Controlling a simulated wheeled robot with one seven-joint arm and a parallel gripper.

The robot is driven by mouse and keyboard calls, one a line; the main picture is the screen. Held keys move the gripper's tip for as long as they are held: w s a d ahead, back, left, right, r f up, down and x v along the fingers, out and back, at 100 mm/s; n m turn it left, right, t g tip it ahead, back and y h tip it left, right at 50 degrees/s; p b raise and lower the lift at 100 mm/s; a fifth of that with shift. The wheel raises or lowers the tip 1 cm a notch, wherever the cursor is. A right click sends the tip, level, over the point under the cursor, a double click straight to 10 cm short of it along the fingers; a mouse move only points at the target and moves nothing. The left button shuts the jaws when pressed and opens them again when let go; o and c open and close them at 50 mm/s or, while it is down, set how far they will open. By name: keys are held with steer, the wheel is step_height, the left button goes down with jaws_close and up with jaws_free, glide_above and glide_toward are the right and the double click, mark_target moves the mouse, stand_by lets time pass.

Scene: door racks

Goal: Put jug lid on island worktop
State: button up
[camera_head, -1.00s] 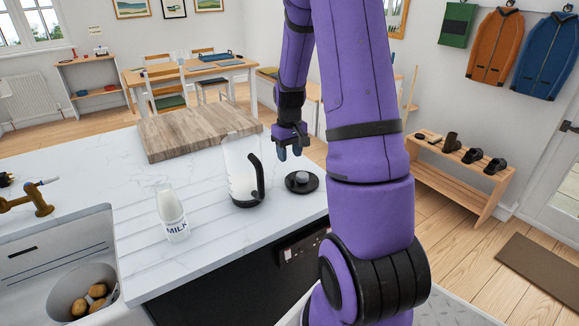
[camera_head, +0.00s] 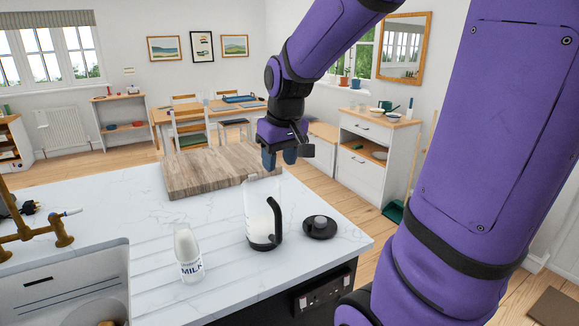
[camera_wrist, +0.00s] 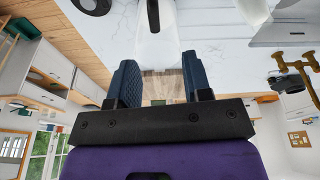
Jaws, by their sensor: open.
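The jug lid (camera_head: 319,226), a black disc with a grey knob, lies on the white marbled island worktop (camera_head: 300,262) near its right edge. The dark round thing at the top left edge of the wrist view (camera_wrist: 92,4) appears to be this lid. The clear jug (camera_head: 258,228) with its black handle stands upright just left of the lid; it also shows in the wrist view (camera_wrist: 155,42). My gripper (camera_head: 279,158) is open and empty, above and apart from the lid and jug. Its two blue fingers (camera_wrist: 160,78) show with nothing between them.
A milk bottle (camera_head: 188,254) stands left of the jug. A wooden board (camera_head: 215,170) lies at the back of the worktop. The sink (camera_head: 70,285) and brass tap (camera_head: 62,232) are at the left. Bare worktop lies between bottle and board.

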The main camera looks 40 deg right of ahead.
steer(key=s+a+r+t, duration=0.1)
steer(key=s+a+r, duration=0.2)
steer(key=s+a, duration=0.2)
steer(key=s+a+r+n+t, duration=0.1)
steer(key=s+a+r, duration=0.1)
steer(key=s+a, duration=0.3)
steer(key=s, duration=0.4)
steer(key=shift+r+t, duration=0.3)
steer(key=shift+r, duration=0.1)
